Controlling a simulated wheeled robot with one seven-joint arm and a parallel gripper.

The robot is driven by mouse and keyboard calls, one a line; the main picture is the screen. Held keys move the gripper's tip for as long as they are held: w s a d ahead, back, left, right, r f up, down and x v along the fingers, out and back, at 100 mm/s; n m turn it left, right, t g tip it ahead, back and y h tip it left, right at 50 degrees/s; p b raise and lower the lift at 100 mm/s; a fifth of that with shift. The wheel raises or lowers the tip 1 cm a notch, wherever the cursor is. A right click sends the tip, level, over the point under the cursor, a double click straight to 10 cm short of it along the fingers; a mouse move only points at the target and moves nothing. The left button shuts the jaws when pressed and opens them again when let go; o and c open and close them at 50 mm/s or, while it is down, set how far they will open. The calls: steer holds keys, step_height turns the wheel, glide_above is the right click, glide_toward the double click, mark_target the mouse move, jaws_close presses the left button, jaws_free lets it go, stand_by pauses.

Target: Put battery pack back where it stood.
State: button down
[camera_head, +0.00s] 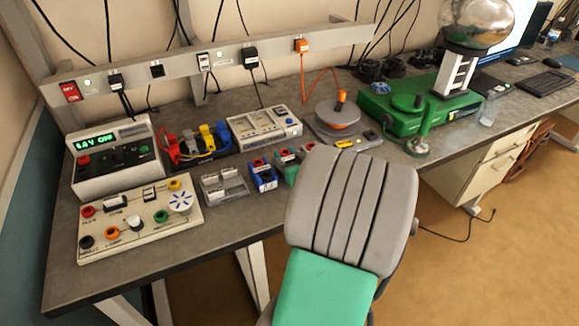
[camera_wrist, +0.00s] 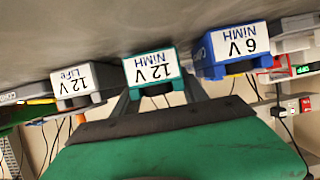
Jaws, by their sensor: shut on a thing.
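The blue pack (camera_head: 263,176) also shows in the head view. I cannot tell whether the held pack touches the bench.
The grey bench (camera_head: 225,225) holds a grey compartment tray (camera_head: 226,199) left of the packs. A white panel with knobs (camera_head: 140,222), a charger (camera_head: 264,129), an orange-topped spool device (camera_head: 337,118) and a green machine (camera_head: 400,112) stand around. Little room lies between packs.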

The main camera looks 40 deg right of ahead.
steer(key=shift+f, duration=0.2)
steer(key=c, duration=0.9)
jaws_free()
steer(key=shift+r+p, duration=0.3)
steer(key=v, duration=0.7)
steer(key=b+v, duration=0.1)
steer(key=v, duration=0.2)
steer(key=shift+s+a+f, duration=0.1)
steer(key=shift+s, duration=0.4)
steer(key=shift+s+a+r, duration=0.2)
steer(key=shift+s+a, duration=0.05)
steer(key=shift+s, duration=0.2)
